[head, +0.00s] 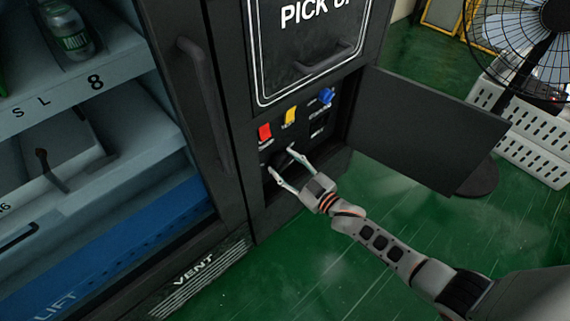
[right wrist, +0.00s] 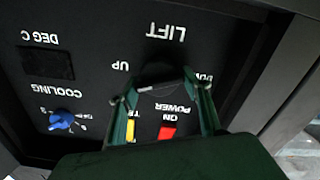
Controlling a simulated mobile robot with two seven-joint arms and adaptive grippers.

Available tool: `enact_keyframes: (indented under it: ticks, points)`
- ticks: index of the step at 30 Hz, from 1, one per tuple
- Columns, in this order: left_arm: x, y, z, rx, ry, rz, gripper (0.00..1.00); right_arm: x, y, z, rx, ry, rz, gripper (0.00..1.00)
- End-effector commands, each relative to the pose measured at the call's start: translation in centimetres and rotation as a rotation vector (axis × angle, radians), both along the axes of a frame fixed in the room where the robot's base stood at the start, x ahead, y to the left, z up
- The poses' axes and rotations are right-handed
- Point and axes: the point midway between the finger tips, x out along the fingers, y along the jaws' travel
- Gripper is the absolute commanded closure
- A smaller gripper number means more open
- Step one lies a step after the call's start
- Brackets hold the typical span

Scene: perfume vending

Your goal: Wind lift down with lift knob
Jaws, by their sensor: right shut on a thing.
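The black lift knob (right wrist: 160,74) is on the black control panel (right wrist: 90,70), under the upside-down word LIFT in the right wrist view, with UP and DOWN marked beside it. My right gripper (right wrist: 161,90) has a finger on each side of the knob and is shut on it. In the head view my right gripper (head: 281,159) reaches the lower part of the panel and mostly hides the knob. The blue lift (head: 120,262), lettered LIFT, shows at the bottom left inside the machine. My left gripper is not in view.
The panel also carries a red power switch (head: 265,132), a yellow switch (head: 290,116) and a blue cooling knob (head: 327,96). The panel's door (head: 430,125) stands open to the right. A fan (head: 530,30) and white crates (head: 535,150) stand beyond it. Green floor is clear below.

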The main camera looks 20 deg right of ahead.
Motion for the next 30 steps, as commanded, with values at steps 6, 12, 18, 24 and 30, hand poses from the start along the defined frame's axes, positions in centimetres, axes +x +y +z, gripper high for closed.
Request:
enact_keyframes:
  ticks: [6, 12, 18, 24, 30]
  points:
    - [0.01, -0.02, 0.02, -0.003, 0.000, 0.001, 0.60, -0.04, 0.01, -0.05, -0.013, -0.004, 0.000, 0.74]
    - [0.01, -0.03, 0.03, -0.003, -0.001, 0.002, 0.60, -0.04, 0.01, -0.05, -0.011, -0.003, 0.000, 0.74]
    - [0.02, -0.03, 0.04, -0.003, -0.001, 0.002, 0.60, -0.04, 0.01, -0.05, -0.010, -0.003, 0.000, 0.35]
    - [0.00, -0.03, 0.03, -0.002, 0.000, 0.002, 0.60, -0.02, 0.00, -0.04, -0.010, -0.004, 0.000, 0.35]
    - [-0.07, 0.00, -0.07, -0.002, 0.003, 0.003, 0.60, -0.86, -0.35, -0.13, -0.011, -0.002, -0.001, 0.35]
